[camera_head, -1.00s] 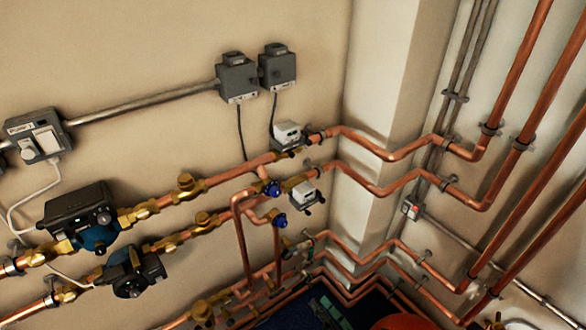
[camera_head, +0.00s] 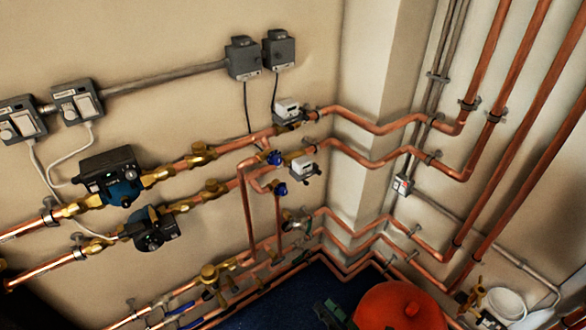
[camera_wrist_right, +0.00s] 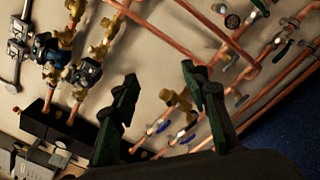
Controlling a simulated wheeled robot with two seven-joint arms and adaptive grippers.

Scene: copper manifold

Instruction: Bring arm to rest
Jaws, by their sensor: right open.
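My right gripper (camera_head: 332,313) shows as dark green fingers at the bottom edge of the head view, mostly cut off. In the right wrist view its two fingers (camera_wrist_right: 160,80) stand well apart, with nothing between them. Pipes and brass valves (camera_wrist_right: 178,108) show beyond the fingers; I cannot tell how far off they are. My left gripper is out of view.
Copper pipes run along the wall and up the right side. Two pumps (camera_head: 152,230) sit on the left pipes. A red rounded object (camera_head: 398,300) is beside my right gripper at the bottom. Blue floor (camera_head: 290,300) shows left of it.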

